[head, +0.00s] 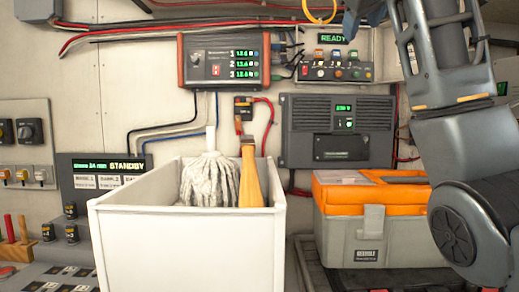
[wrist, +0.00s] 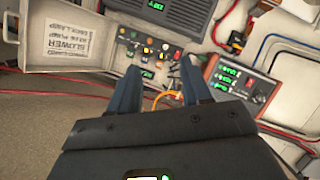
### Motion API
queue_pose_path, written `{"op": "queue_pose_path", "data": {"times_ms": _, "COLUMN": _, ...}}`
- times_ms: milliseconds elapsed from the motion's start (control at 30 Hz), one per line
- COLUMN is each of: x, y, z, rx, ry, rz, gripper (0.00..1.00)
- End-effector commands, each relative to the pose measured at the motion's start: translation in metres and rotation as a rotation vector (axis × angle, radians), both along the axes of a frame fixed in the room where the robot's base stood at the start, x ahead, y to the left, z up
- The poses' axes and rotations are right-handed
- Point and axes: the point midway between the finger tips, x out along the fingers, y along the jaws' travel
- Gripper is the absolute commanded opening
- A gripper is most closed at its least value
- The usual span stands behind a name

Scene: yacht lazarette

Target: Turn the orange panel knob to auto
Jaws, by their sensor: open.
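The orange knob (head: 319,53) is at the left of the upper knob row on a grey wall panel (head: 297,46), under a green READY display (head: 333,38). Its pointer setting is too small to read. In the wrist view the panel (wrist: 180,47) appears roughly upside down beyond the fingertips. There I cannot tell the orange knob surely from its neighbours. My gripper (wrist: 159,68) is open and empty, its two dark blue fingers apart and pointing at the panel. In the head view only a bit of it shows at the top edge, above and right of the panel.
A yellow ring (head: 320,10) hangs above the panel, and cables run beside it. A meter box (head: 181,62) is on its left and a dark vented unit (head: 300,120) below. A white bin (head: 185,245) with a mop and an orange-topped toolbox (head: 340,230) stand in front.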

Motion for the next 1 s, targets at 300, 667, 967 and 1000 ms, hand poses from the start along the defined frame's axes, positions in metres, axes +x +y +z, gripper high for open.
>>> {"op": "queue_pose_path", "data": {"times_ms": 300, "x": 0.017, "y": 0.002, "z": -0.042, "rx": 0.015, "ry": 0.004, "rz": 0.019, "gripper": 0.48}}
{"op": "queue_pose_path", "data": {"times_ms": 667, "x": 0.041, "y": 0.006, "z": -0.134, "rx": 0.053, "ry": 0.003, "rz": 0.057, "gripper": 0.48}}
{"op": "queue_pose_path", "data": {"times_ms": 967, "x": 0.044, "y": 0.013, "z": -0.277, "rx": 0.127, "ry": -0.004, "rz": 0.103, "gripper": 0.48}}
{"op": "queue_pose_path", "data": {"times_ms": 1000, "x": 0.041, "y": 0.014, "z": -0.296, "rx": 0.139, "ry": -0.006, "rz": 0.108, "gripper": 0.48}}
